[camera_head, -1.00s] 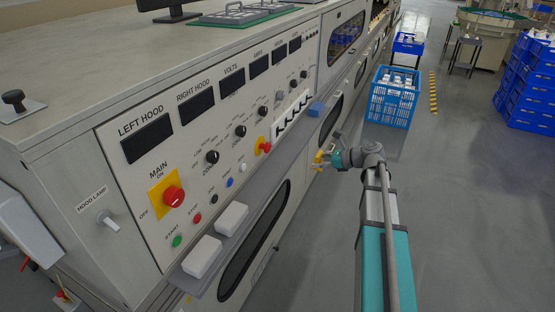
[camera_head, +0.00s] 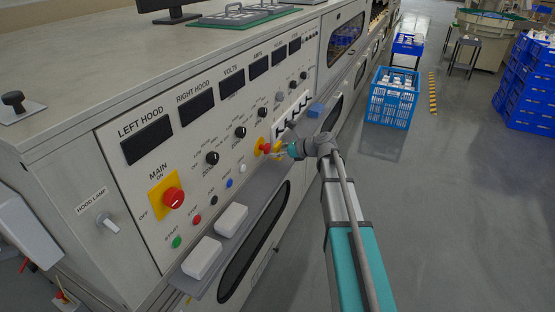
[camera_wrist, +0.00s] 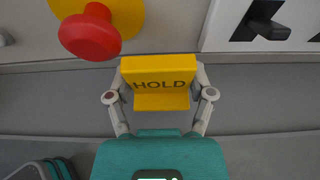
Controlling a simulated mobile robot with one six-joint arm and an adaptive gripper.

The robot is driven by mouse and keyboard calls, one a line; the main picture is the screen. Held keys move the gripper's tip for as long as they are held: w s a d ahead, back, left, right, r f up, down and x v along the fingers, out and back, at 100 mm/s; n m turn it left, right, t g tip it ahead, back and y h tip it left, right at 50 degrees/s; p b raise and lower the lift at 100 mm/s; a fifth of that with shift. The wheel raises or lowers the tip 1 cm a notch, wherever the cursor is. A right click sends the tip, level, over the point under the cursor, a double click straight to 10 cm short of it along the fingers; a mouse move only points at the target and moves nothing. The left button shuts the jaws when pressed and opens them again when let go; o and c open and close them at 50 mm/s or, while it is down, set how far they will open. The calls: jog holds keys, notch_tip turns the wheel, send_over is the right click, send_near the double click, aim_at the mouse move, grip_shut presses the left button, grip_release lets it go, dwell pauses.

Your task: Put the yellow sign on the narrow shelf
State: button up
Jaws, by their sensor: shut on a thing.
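The yellow sign (camera_wrist: 160,84), a folded piece lettered HOLD, is held between the two fingers of my gripper (camera_wrist: 160,96). In the head view my gripper (camera_head: 284,150) is at the panel front, close to a red knob on a yellow plate, and the sign shows only as a small yellow patch. The narrow shelf (camera_head: 254,188) is the grey ledge along the panel's foot. In the wrist view the shelf (camera_wrist: 60,104) spreads behind the sign. I cannot tell whether the sign touches it.
Two white blocks (camera_head: 231,219) sit on the shelf's near part, and a blue block (camera_head: 316,110) on its far part. The red knob (camera_wrist: 89,36) is just up-left of the sign. A row of black switches (camera_wrist: 262,20) is up-right. The shelf between is clear.

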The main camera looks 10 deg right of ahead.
jog(key=shift+f, duration=0.1)
dwell(0.3)
jog(key=shift+f+b, duration=1.65)
jog(key=shift+b, duration=0.15)
jog(key=shift+f, duration=0.1)
jog(key=o, duration=1.1)
jog(key=shift+s+d+r, duration=0.15)
jog(key=shift+r, duration=0.15)
jog(key=p+v, duration=0.4)
jog(key=v, duration=0.7)
jog(key=shift+s+d+p, duration=0.1)
jog(key=shift+d+p, duration=0.15)
jog(key=shift+p, duration=0.1)
